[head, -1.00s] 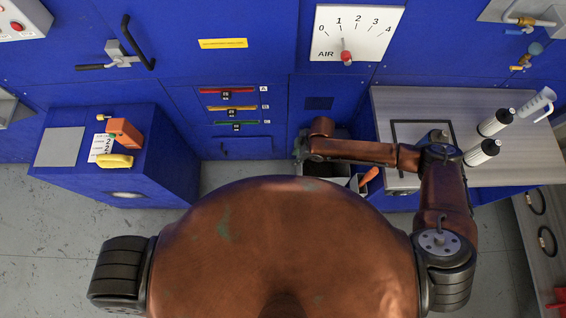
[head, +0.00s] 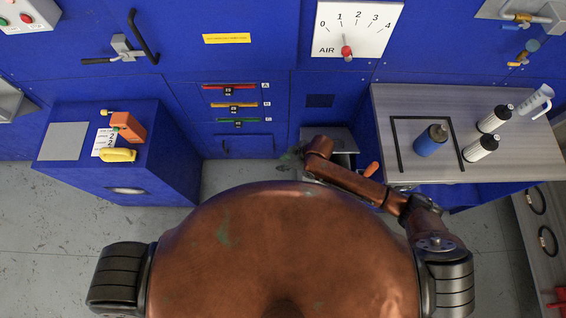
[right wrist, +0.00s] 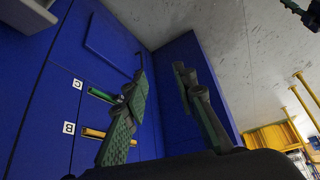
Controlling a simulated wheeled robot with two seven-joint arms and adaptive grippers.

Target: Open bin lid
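The grey bin stands low between the blue cabinet and the table in the head view, partly hidden by my right arm. A grey panel, likely its lid (head: 338,139), shows at its back, with a dark area in front of it; I cannot tell how far the lid is raised. My right gripper (head: 291,155) is at the bin's left side, its fingertips small and partly hidden. In the right wrist view my right gripper (right wrist: 165,105) has its two green fingers apart with nothing between them. My left gripper is not in view.
The table (head: 430,105) at right holds a blue canister (head: 430,141) and two white-and-black canisters. An orange handle (head: 371,169) sticks up beside the bin. The blue cabinet has red, yellow and green handles (head: 237,122). Floor left of the bin is clear.

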